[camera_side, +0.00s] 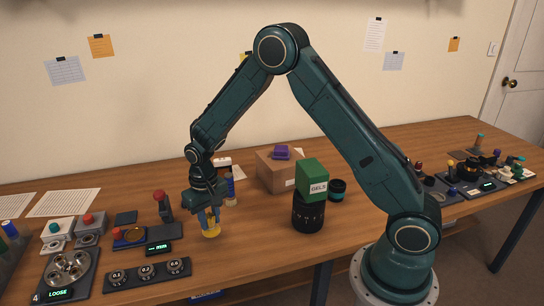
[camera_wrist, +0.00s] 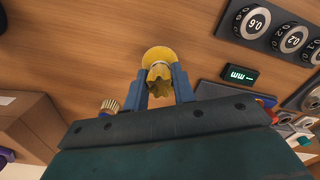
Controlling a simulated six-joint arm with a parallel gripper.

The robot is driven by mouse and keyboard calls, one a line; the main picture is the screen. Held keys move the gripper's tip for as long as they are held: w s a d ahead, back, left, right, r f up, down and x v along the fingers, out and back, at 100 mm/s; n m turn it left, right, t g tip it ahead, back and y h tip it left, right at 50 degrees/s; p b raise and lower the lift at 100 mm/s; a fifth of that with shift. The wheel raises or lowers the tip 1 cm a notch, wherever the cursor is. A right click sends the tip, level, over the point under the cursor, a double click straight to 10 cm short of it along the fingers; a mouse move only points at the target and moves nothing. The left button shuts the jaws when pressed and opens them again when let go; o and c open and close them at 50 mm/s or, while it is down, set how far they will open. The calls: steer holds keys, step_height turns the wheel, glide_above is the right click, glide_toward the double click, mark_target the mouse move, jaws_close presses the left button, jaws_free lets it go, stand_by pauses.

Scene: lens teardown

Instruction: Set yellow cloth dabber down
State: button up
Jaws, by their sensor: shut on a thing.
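The yellow cloth dabber (camera_side: 211,232) is upright between the fingers of my gripper (camera_side: 208,214), low over the wooden table. In the wrist view the dabber (camera_wrist: 156,70) sits between the two blue fingers of my gripper (camera_wrist: 158,88), which are shut on it. Its round yellow end points toward the table. It looks at or very near the table top, but I cannot tell if it touches.
A dial panel (camera_side: 147,275) and a small display (camera_side: 158,248) stand left of my gripper. A blue bottle (camera_side: 230,188) is close behind. A cardboard box (camera_side: 277,172) and a black lens (camera_side: 307,214) under a green box (camera_side: 312,178) stand to the right. Bare table lies between.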

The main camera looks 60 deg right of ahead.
mark_target(209, 216)
steer(key=shift+f, duration=1.25)
steer(key=shift+f, duration=0.15)
steer(key=o, duration=1)
step_height(209, 216, up, 11)
steer(key=shift+r, duration=0.7)
